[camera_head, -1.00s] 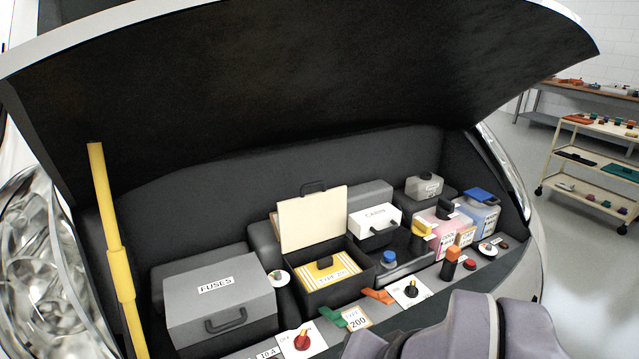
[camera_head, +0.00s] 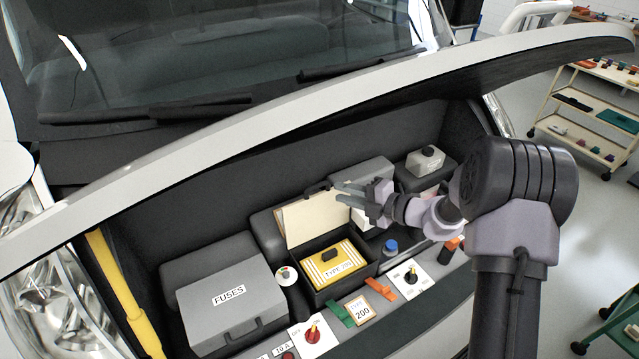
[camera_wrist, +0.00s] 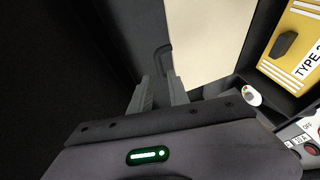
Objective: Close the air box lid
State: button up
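The air box (camera_head: 345,284) is a black box whose lid (camera_head: 305,220) stands open, tilted up at the back with its cream inner face showing. A yellow filter (camera_head: 334,264) marked with a type label lies in the box. The lid's dark handle (camera_head: 318,187) is on its upper edge. My gripper (camera_head: 342,191) is by the lid's upper right corner, fingers apart. I see nothing held; contact with the handle cannot be told.
The grey fuses box (camera_head: 230,298) stands left of the air box. A yellow prop (camera_head: 122,290) is at the far left. The raised hood (camera_head: 300,112) hangs above the bay.

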aim_at(318, 186)
jog(key=x, duration=0.9)
grip_shut()
dwell(1.1)
